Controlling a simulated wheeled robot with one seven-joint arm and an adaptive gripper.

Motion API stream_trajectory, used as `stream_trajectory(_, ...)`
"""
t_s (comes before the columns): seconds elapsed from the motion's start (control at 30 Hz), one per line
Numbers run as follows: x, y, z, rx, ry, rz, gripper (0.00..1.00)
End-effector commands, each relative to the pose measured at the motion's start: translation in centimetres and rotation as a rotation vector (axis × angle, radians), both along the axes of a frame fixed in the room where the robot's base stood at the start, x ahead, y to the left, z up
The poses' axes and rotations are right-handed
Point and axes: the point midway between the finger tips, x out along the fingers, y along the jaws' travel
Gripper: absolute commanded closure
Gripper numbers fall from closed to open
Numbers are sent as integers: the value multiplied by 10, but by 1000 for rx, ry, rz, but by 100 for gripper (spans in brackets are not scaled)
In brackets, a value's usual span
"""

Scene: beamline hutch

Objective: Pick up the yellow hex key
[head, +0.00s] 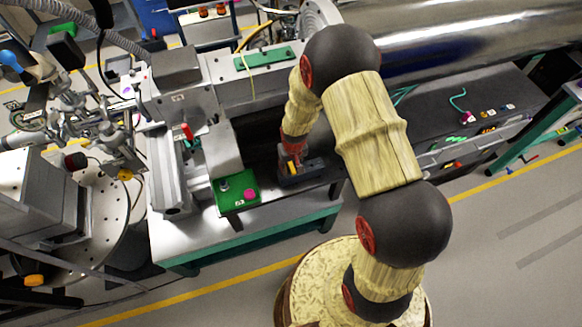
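My gripper (292,157) points down over the dark worktop at the centre of the head view. Its fingers are small and partly hidden, and I cannot tell whether they are open or shut. Right below it is a small dark block (313,169). A small yellow piece (293,168) shows at the block, close to the fingertips. It may be the yellow hex key, but its shape is too small to make out. I cannot tell whether the gripper touches it.
A green pad (236,201) with a pink round thing (250,195) lies left of the block. A grey machine (172,165) stands further left. A shiny metal cylinder (470,42) runs behind. Small coloured items (488,113) lie on the dark surface at right.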

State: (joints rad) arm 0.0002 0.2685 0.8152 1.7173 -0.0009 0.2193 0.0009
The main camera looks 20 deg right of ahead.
Motion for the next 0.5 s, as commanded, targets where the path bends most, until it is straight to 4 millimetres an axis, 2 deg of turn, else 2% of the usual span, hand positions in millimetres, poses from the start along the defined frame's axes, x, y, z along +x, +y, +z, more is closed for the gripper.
stream_trajectory(0.5, 0, 0, 0, 0, 0, 0, 94)
